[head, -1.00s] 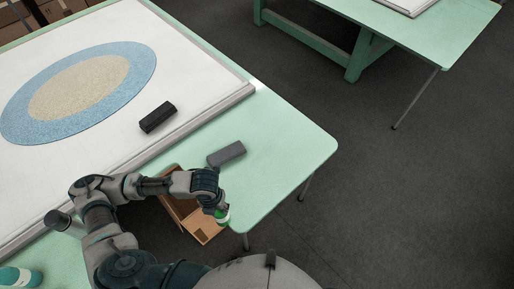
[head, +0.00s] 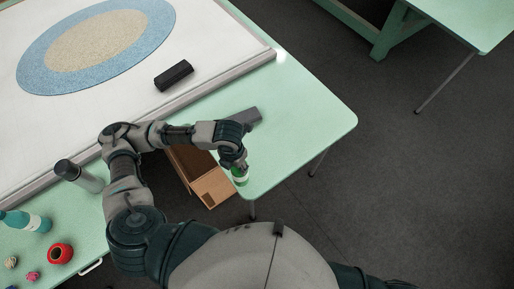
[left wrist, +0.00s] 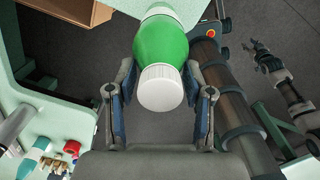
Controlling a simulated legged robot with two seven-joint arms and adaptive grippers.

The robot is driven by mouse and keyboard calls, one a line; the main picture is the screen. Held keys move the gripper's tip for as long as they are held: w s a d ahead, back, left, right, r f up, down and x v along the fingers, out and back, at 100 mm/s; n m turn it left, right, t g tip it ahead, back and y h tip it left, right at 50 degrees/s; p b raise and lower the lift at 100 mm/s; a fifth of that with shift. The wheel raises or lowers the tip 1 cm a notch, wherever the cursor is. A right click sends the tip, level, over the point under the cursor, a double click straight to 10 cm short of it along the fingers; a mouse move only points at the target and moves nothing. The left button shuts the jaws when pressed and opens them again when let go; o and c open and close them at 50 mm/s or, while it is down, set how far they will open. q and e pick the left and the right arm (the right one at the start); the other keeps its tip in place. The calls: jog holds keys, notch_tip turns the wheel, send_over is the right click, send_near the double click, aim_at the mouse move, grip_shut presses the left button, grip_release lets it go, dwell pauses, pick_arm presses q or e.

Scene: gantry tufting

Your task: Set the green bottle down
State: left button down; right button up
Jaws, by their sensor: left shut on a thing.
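My left gripper (head: 236,166) is shut on the green bottle (head: 240,177), near the front edge of the pale green table (head: 300,115). In the left wrist view the green bottle (left wrist: 161,45) sits between the two fingers (left wrist: 160,95), its white cap towards the camera. Whether its base touches the table cannot be told; the gripper hides most of it in the head view. What looks like my right gripper (left wrist: 264,52) shows small at the right of the left wrist view, its jaw state unclear.
A grey block (head: 246,117) lies just behind my left gripper. An open wooden box (head: 212,188) is below the table edge. A dark block (head: 173,75) lies on the white framed board (head: 120,110). A grey flask (head: 78,176), teal bottle (head: 24,221) and red ring (head: 60,253) are at left.

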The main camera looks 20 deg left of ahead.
pick_arm(q)
jog(key=w+d+f, duration=0.2)
jog(key=w, duration=0.3)
jog(key=w+d+f+p, duration=0.1)
jog(key=w+d+f, duration=0.1)
jog(key=w, duration=0.2)
jog(key=shift+w+f, duration=0.25)
jog(key=shift+w, duration=0.15)
jog(key=shift+c, duration=2.3)
grip_release()
jog(key=shift+d, duration=0.1)
jog(key=r, duration=1.2)
jog(key=shift+s, duration=0.25)
